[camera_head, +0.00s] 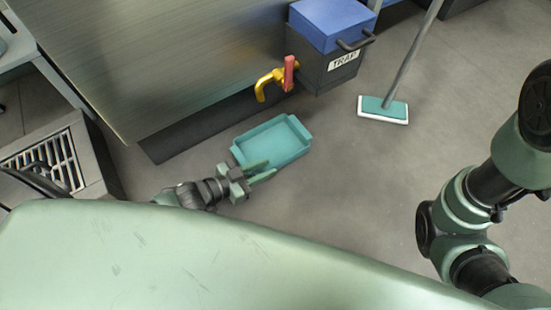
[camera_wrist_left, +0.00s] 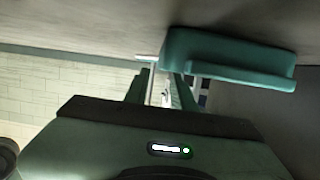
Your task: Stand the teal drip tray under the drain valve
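The teal drip tray (camera_head: 289,143) lies on the grey floor in the head view, empty, with a lip at each end. The drain valve (camera_head: 267,82) is a yellow spout with a red handle (camera_head: 289,73), mounted on the dark trap box. The tray is below and in front of the spout in the picture. My left gripper (camera_head: 270,172) is at the tray's near left end, its fingers apart with nothing seen between them. The left wrist view shows the tray (camera_wrist_left: 225,55) close, beyond the fingers (camera_wrist_left: 160,92). Whether they touch it is unclear. My right gripper is out of view.
The trap box (camera_head: 318,76) has a blue lid (camera_head: 330,22) and stands beside a large metal surface (camera_head: 160,55). A mop with a teal head (camera_head: 384,109) stands to the right. A floor grate (camera_head: 45,158) is at the left. Floor right of the tray is clear.

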